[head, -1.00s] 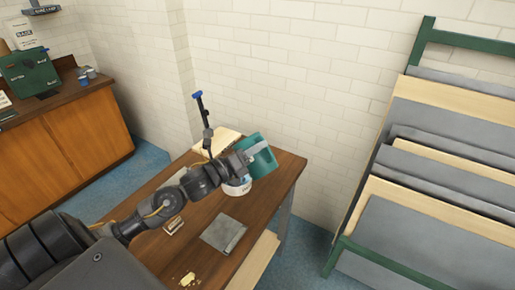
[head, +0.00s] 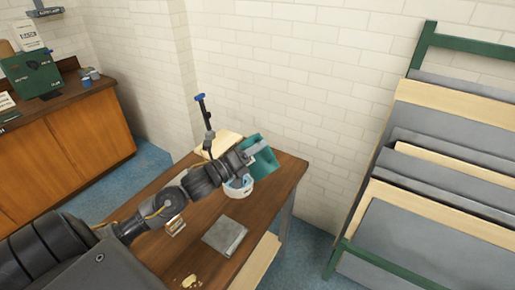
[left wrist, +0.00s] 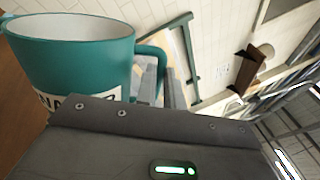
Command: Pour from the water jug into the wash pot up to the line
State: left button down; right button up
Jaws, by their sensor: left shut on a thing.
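The teal water jug (head: 262,157) is tilted above the table, close over the white wash pot (head: 239,190). My left gripper (head: 247,156) is shut on the jug's handle. In the left wrist view the jug (left wrist: 75,58) shows its pale inside, a spout at the left and a partly hidden label; the gripper's fingers (left wrist: 153,84) are at the handle. The pot stands upright on the table, just below the gripper, with a bluish inside. Its line and the water level are too small to make out. My right gripper is out of view.
The wooden table (head: 205,215) also holds a grey flat slab (head: 225,236), a small item (head: 176,225) and yellowish crumbs (head: 191,281). A pale board (head: 222,142) lies behind my arm. A green rack with panels (head: 440,170) stands at the right, a wooden cabinet (head: 70,145) at the left.

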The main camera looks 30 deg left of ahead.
pick_arm(q)
jog(key=shift+w+a+r+n+p, duration=0.2)
jog(key=shift+a+r+n+p, duration=0.55)
jog(key=shift+n, duration=0.35)
dwell(0.6)
jog(key=m+b, duration=0.1)
jog(key=m, duration=0.1)
jog(key=r+m, duration=0.1)
jog(key=shift+r+m+b, duration=0.1)
jog(key=shift+m+b, duration=0.3)
jog(key=shift+r+m+h, duration=0.3)
jog(key=shift+m, duration=0.2)
jog(key=shift+r+m+g+b, duration=0.35)
jog(key=shift+r+m+b, duration=0.45)
jog(key=shift+m, duration=0.75)
jog(key=shift+r+m+g+b, duration=0.4)
jog(key=shift+r+m+b, duration=0.4)
jog(key=shift+m, duration=0.7)
jog(key=shift+r+m+g+b, duration=0.35)
jog(key=shift+r+m+b, duration=0.45)
jog(key=shift+m, duration=0.75)
jog(key=shift+r, duration=0.1)
